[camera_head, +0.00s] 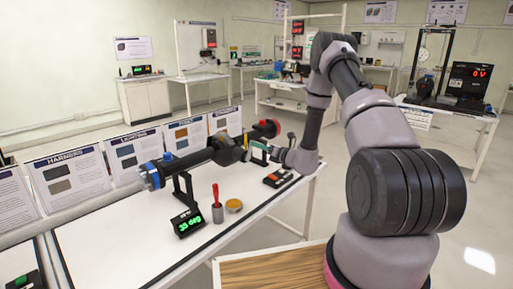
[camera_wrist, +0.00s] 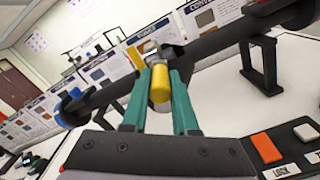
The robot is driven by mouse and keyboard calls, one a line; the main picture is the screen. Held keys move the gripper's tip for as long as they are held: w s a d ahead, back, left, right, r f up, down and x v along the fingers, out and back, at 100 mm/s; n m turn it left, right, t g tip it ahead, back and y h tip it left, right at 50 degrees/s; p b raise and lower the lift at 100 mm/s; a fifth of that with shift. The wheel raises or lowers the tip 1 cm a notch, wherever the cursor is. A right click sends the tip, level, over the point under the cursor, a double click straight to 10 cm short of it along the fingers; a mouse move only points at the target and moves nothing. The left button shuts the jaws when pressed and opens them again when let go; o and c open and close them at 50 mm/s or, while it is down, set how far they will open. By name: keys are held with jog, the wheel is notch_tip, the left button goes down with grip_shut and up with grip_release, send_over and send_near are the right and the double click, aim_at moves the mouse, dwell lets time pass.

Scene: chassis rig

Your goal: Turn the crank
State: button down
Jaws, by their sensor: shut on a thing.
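The crank's yellow handle (camera_wrist: 160,84) stands between the green fingers of my gripper (camera_wrist: 159,70) in the wrist view. The gripper is shut on this handle. The long black shaft (camera_head: 190,161) lies across the bench on black stands, with a blue-ringed end (camera_head: 153,173) at left and a red part (camera_head: 267,128) at its far end. In the head view my gripper (camera_head: 260,153) is at the shaft's right part, and the handle is mostly hidden there. A small display (camera_head: 188,222) in front of the shaft shows a green reading of about 35 deg.
The white bench (camera_head: 120,238) also holds a grey cup with a red-handled tool (camera_head: 217,208), a yellow round dish (camera_head: 233,205) and a box with an orange button (camera_wrist: 265,147). Sign boards (camera_head: 66,178) line its back edge. Open floor lies right of the bench.

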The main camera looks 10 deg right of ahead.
jog(key=shift+w+d+f+m, duration=0.2)
jog(key=shift+d+f+m, duration=0.15)
jog(key=shift+m, duration=0.55)
jog(key=shift+w+d+f+m, duration=0.25)
jog(key=shift+d+f+m, duration=0.1)
jog(key=shift+m, duration=0.55)
jog(key=shift+w+d+f+m, duration=0.25)
jog(key=shift+d+m, duration=0.1)
jog(key=shift+m, duration=0.55)
jog(key=c, duration=0.7)
grip_release()
jog(key=v, duration=1)
jog(key=shift+s+d, duration=0.2)
jog(key=shift+s, duration=0.15)
